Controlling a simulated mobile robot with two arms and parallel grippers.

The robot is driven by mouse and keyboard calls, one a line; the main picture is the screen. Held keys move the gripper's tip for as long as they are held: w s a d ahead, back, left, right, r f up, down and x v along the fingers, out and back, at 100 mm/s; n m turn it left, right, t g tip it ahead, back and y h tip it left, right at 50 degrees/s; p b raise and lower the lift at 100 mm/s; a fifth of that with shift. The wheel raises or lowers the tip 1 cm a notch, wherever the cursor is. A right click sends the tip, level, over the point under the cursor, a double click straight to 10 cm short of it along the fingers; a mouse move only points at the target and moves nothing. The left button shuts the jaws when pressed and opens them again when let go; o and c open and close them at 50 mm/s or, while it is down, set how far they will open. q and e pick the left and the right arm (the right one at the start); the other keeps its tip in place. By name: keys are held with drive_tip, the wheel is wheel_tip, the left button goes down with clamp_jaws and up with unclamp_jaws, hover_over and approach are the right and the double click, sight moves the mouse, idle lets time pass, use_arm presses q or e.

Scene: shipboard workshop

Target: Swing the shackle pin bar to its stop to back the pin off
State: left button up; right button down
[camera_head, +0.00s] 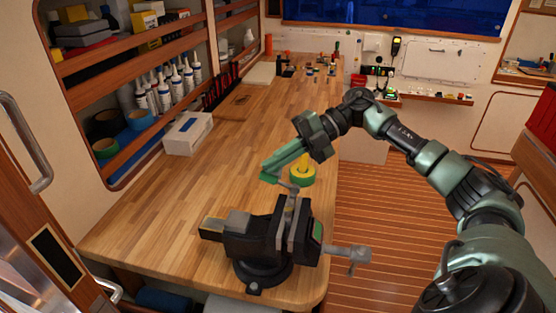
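A black and grey bench vise (262,246) is fixed near the front right corner of the wooden bench, its jaws toward the right. A small grey metal piece, apparently the shackle with its pin bar (288,187), stands up at the jaws; its parts are too small to tell apart clearly. My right gripper (268,174) reaches in from the right, with green fingers pointing left and down just above the metal piece. The fingers look close together, but whether they touch or hold the bar cannot be made out. My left gripper is not in view.
The vise's grey handle (346,255) sticks out past the bench edge. A white box (188,133) sits at the left by the shelves. The bench (150,225) left of the vise is clear.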

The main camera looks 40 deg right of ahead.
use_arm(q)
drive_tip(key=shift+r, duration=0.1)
use_arm(e)
drive_tip(key=shift+a+r, duration=0.1)
idle(0.3)
